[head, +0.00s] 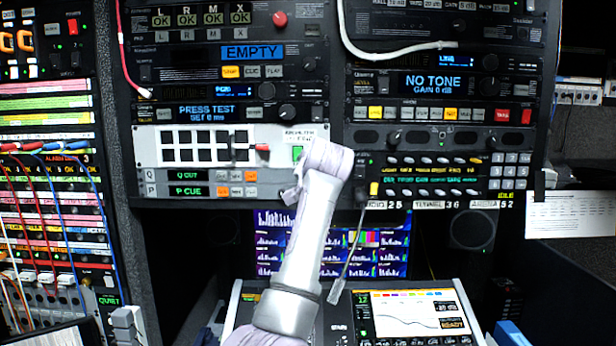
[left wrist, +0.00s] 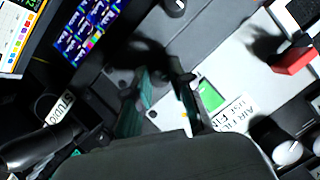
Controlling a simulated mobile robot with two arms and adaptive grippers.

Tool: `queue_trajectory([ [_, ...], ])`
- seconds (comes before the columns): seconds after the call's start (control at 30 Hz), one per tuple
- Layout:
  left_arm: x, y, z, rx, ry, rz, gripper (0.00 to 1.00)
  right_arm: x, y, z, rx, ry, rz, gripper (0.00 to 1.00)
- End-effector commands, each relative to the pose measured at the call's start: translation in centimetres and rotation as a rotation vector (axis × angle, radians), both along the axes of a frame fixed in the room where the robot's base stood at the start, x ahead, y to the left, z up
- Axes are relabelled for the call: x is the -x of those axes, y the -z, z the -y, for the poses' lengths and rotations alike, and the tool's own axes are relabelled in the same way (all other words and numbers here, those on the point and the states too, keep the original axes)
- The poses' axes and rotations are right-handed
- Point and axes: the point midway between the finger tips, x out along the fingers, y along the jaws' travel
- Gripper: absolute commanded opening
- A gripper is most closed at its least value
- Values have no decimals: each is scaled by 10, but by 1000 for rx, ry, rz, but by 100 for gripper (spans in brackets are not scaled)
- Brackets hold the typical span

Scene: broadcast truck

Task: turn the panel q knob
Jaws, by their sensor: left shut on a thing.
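In the left wrist view, the dark fingers of my left gripper (left wrist: 166,78) are close to the pale panel, beside a lit green square (left wrist: 210,96). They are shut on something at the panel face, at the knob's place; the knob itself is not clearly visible. My right gripper is not in view.
A red-tipped lever (head: 262,148) sticks out above the Q row; its red end (left wrist: 292,61) shows close by in the left wrist view. The P row (head: 150,190) lies just below. Monitors (head: 385,240) and a console screen (head: 415,310) stand under the rack.

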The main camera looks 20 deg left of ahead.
Motion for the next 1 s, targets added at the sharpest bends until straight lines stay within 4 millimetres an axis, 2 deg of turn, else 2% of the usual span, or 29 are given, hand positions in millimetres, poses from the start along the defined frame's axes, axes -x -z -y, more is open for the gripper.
queue_trajectory([
  [1.0, 1, 4, -3, 888, -1, 249, 0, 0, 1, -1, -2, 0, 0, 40],
])
